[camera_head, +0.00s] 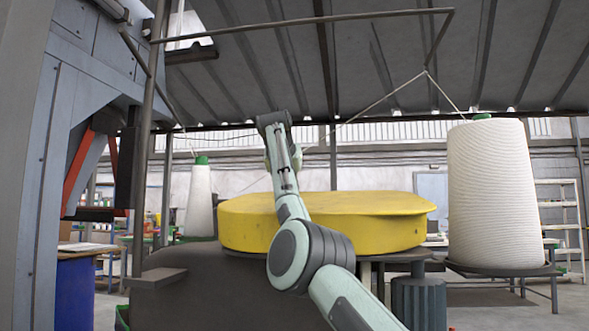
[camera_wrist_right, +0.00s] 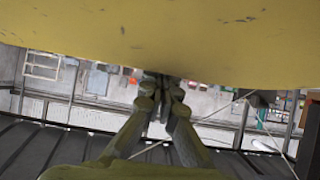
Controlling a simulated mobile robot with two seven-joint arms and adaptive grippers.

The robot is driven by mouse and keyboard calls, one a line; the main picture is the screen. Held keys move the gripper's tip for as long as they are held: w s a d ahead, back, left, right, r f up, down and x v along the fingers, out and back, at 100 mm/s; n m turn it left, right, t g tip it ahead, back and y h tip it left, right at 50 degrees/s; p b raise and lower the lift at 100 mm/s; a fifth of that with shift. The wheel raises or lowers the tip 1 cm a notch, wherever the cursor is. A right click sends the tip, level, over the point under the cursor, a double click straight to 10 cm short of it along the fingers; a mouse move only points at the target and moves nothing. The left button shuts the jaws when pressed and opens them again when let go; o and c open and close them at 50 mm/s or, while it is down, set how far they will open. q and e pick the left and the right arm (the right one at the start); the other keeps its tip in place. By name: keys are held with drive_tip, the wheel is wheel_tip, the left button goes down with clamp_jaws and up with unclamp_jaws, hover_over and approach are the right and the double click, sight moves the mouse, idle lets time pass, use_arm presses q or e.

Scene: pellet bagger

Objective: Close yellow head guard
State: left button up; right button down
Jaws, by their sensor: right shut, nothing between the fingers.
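The yellow head guard (camera_head: 380,218) is a thick, rounded cover in the middle of the head view. It looks about level above a dark machine body (camera_head: 215,290); whether it is fully seated cannot be told. My right arm reaches up across its front, with the wrist above its top edge. My right gripper (camera_wrist_right: 163,84) is shut and empty. Its fingertips are close to the edge of the yellow guard, which fills the top of the wrist view (camera_wrist_right: 150,35); contact cannot be told. My left gripper is not in view.
A large white thread cone (camera_head: 492,195) stands on a dark round plate at right. A smaller cone (camera_head: 200,200) stands behind at left. A thin thread and a metal frame (camera_head: 300,22) hang above. A grey machine housing (camera_head: 60,130) fills the left.

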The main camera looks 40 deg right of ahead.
drive_tip(key=shift+g+y, duration=0.5)
drive_tip(key=f, duration=0.2)
drive_tip(key=w+d+f, duration=0.1)
drive_tip(key=shift+f, duration=0.4)
drive_tip(key=shift+w+d+f+y, duration=0.1)
drive_tip(key=shift+f+y, duration=0.05)
drive_tip(key=shift+f, duration=0.4)
drive_tip(key=shift+w+d+f+y, duration=0.1)
drive_tip(key=shift+f+y, duration=0.05)
drive_tip(key=shift+f, duration=0.4)
